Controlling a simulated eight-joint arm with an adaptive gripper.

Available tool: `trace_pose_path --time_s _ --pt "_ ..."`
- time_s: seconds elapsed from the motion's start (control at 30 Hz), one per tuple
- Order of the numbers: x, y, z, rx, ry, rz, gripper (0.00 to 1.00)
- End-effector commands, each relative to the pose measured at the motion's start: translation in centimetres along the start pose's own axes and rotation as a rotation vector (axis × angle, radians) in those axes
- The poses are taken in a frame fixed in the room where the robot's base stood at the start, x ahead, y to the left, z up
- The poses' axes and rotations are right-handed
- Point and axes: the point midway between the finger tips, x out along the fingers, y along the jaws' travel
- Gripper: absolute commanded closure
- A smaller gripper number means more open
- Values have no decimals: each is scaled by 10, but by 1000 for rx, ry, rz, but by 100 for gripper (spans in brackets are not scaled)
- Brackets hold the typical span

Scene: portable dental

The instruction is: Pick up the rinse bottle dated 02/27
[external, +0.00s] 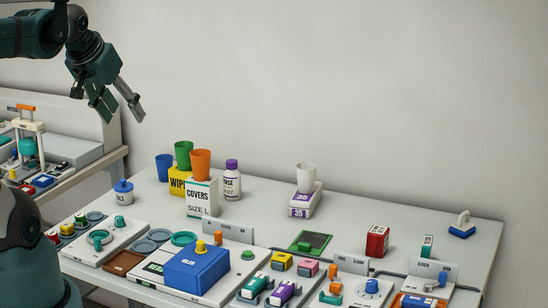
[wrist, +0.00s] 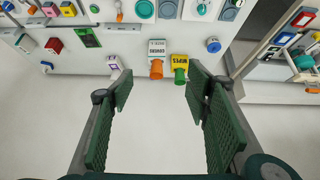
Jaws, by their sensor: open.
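The rinse bottle (external: 232,184) is white with a purple cap and stands upright on the table in the external view. Its label reads roughly "INSE" and "/27"; the rest of the date is too small to tell. The white covers box with an orange cup (external: 200,163) on it stands just left of the bottle. My gripper (external: 121,110) is open and empty, high above the table's left end, well apart from the bottle. The wrist view shows its two spread fingers (wrist: 160,88); I cannot clearly pick out the bottle there.
The yellow wipes box (external: 177,183), with a green cup (external: 183,153), and a blue cup (external: 165,167) are left of the bottle. A white cup (external: 306,176) stands on a box marked 35. Dental trays and a blue box (external: 197,270) fill the front.

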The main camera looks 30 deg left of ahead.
Motion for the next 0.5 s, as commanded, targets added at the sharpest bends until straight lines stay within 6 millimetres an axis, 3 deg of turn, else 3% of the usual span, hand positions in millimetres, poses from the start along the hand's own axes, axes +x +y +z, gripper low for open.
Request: trace_pose_path --time_s 0.27,0.5 --pt "-1 1 -24 -72 -29 -1 52" --pt "-1 3 -56 -178 -69 -6 52"
